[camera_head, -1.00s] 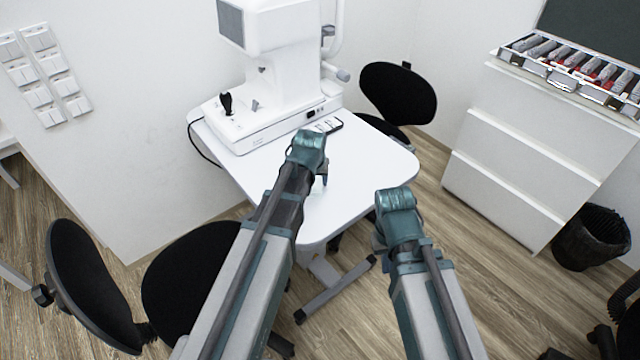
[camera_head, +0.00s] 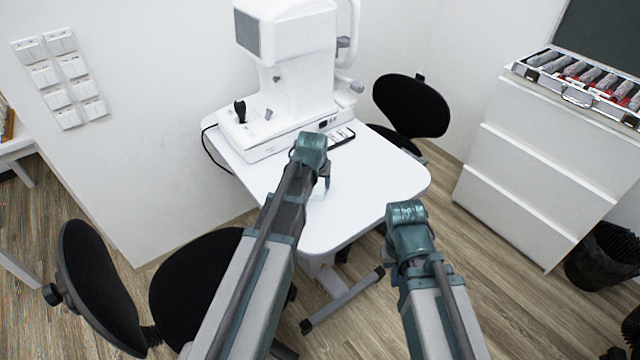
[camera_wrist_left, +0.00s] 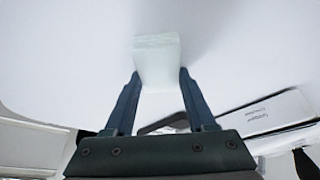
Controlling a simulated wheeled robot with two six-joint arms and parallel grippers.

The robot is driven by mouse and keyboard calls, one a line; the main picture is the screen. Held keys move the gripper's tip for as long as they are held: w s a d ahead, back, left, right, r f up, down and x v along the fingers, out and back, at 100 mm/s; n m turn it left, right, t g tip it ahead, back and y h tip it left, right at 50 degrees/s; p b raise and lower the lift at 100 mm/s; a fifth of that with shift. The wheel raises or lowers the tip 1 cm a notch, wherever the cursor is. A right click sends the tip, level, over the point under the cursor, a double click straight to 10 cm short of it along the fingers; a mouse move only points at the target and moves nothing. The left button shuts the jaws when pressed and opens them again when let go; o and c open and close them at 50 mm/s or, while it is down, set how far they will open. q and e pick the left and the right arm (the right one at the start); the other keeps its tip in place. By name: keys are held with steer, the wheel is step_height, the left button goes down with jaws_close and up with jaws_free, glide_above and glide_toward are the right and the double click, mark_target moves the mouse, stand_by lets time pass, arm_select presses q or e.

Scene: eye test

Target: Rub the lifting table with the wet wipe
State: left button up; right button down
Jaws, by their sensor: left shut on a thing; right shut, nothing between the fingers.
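The lifting table (camera_head: 375,185) is a white table with rounded corners, in the middle of the head view. My left gripper (camera_head: 326,182) is over its top, pointing down. In the left wrist view, the left gripper (camera_wrist_left: 157,76) is shut on the wet wipe (camera_wrist_left: 157,58), a pale, slightly greenish, squarish piece. The wipe is at the white table top; I cannot tell if it is pressed flat. In the head view the arm mostly hides it. My right gripper (camera_head: 384,229) is shut and empty, beside the table's right front edge.
A white eye instrument (camera_head: 290,60) with a black joystick stands on the table's back part. Black chairs (camera_head: 415,105) stand behind and at front left (camera_head: 95,285). A white drawer cabinet (camera_head: 535,150) with a lens case (camera_head: 580,80) is right.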

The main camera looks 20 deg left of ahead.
arm_select(q)
steer(key=shift+a+r, duration=0.1)
step_height(320, 180, up, 6)
steer(key=p, duration=0.6)
step_height(320, 180, up, 3)
steer(key=p, duration=0.3)
stand_by(0.5)
